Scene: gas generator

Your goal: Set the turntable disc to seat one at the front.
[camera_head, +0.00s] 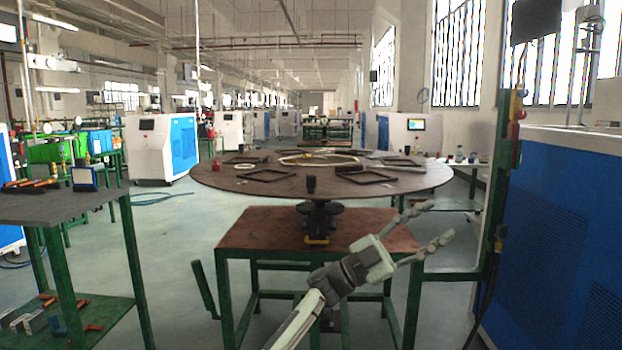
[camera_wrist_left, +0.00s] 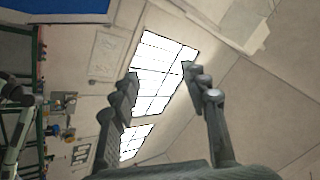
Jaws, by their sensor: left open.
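The turntable disc (camera_head: 320,192) is a wide, dark brown round plate in the middle of the head view. It sits level on a black pedestal (camera_head: 318,222) above a red-brown table (camera_head: 262,228) with green legs. Several dark square frames lie on it, one at front left (camera_head: 266,175) and one at front right (camera_head: 365,176). A small black post (camera_head: 311,185) stands at its front edge. Seat numbers cannot be read. My left gripper (camera_head: 436,222) is open and empty, in front of the disc's right side and apart from it. My right gripper is not in view.
A grey-topped bench (camera_head: 55,207) with tools stands at the left. A large blue cabinet (camera_head: 548,235) and a green post (camera_head: 497,190) close off the right. A red object (camera_head: 217,165) is at the disc's left. Floor between bench and table is mostly clear.

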